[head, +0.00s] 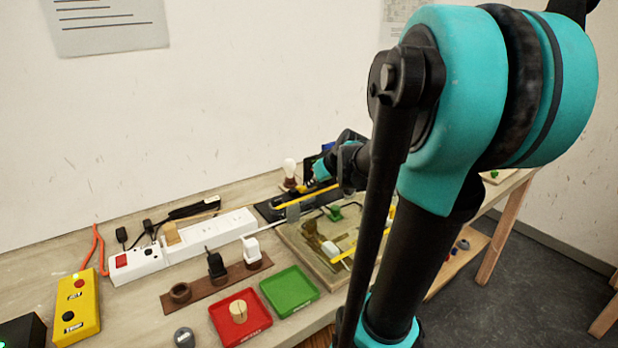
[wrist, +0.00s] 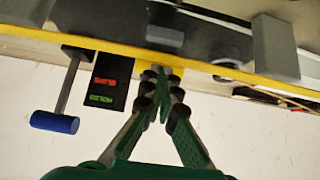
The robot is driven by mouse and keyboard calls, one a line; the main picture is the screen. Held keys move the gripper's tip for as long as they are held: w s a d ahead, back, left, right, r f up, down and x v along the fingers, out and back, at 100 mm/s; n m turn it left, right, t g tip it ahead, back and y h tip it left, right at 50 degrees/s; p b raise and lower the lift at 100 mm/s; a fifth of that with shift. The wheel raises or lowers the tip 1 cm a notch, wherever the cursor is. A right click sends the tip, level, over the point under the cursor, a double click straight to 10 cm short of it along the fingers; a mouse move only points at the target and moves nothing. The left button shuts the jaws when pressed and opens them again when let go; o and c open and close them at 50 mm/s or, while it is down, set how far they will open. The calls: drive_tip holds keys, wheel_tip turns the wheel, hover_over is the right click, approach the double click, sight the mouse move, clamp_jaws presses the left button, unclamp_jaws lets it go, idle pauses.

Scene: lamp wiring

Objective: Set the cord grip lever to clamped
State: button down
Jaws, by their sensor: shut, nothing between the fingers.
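A lever with a grey shaft and a blue cylindrical handle (wrist: 55,122) is at the left of the wrist view; I take it for the cord grip lever. Its shaft meets the edge of the fixture at the top, and the handle sticks out toward the bottom of the picture. A black label (wrist: 107,82) with red and green lettering is just right of it. My gripper (wrist: 160,76) is shut and empty, right of the label and apart from the lever. Its tips overlap a yellow strip (wrist: 215,72); I cannot tell whether they touch. My arm hides part of this area in the head view.
A grey block (wrist: 274,47) stands right of my fingers. In the head view, a bulb (head: 290,167), a white power strip (head: 210,235), a red tray (head: 258,329), a green tray (head: 306,304) and a yellow button box (head: 88,322) occupy the bench.

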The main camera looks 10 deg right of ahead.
drive_tip(key=shift+s+d+f, duration=0.15)
drive_tip(key=shift+s+f, duration=0.2)
drive_tip(key=shift+f, duration=0.4)
